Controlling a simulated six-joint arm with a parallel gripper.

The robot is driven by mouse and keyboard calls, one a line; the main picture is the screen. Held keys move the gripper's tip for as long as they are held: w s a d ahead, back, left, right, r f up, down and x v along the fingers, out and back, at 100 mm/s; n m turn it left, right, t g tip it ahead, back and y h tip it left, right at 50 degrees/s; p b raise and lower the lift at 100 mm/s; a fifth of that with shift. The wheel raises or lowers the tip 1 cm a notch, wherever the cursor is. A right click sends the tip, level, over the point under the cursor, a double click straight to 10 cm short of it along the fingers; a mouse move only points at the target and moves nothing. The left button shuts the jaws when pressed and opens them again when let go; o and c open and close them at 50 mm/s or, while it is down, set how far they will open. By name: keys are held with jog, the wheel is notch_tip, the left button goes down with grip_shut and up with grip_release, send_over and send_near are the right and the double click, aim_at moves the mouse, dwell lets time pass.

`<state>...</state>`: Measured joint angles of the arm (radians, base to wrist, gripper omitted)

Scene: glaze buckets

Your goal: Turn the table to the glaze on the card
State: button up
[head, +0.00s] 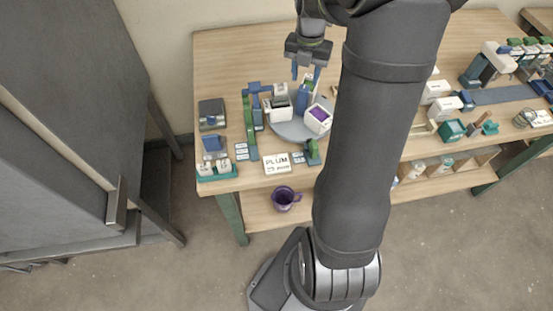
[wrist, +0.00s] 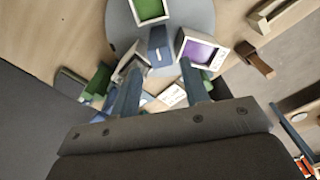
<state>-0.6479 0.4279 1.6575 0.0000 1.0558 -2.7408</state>
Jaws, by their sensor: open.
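The round grey table (head: 289,131) stands on the wooden bench, and its rim (wrist: 198,14) also shows in the wrist view. On it are a white bucket with purple glaze (head: 318,118), which also shows in the wrist view (wrist: 203,52), a bucket with green glaze (wrist: 151,10) and a white bucket at the left (head: 279,106). A blue post (head: 302,98) rises near the middle. The card (head: 277,163) lies in front and reads PLUM, with a smaller line under it. My gripper (head: 306,75) is open and empty above the table, pointing down.
A green and blue stand (head: 250,125) is left of the table, and a small green piece (head: 312,151) is at its front. A scale (head: 211,113) and a green tray (head: 217,170) are further left. A purple mug (head: 285,198) is on the lower shelf.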

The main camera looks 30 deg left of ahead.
aim_at(304, 88)
jog(key=shift+f, duration=2.25)
grip_shut()
jog(key=m, duration=0.5)
jog(key=shift+m, duration=1.5)
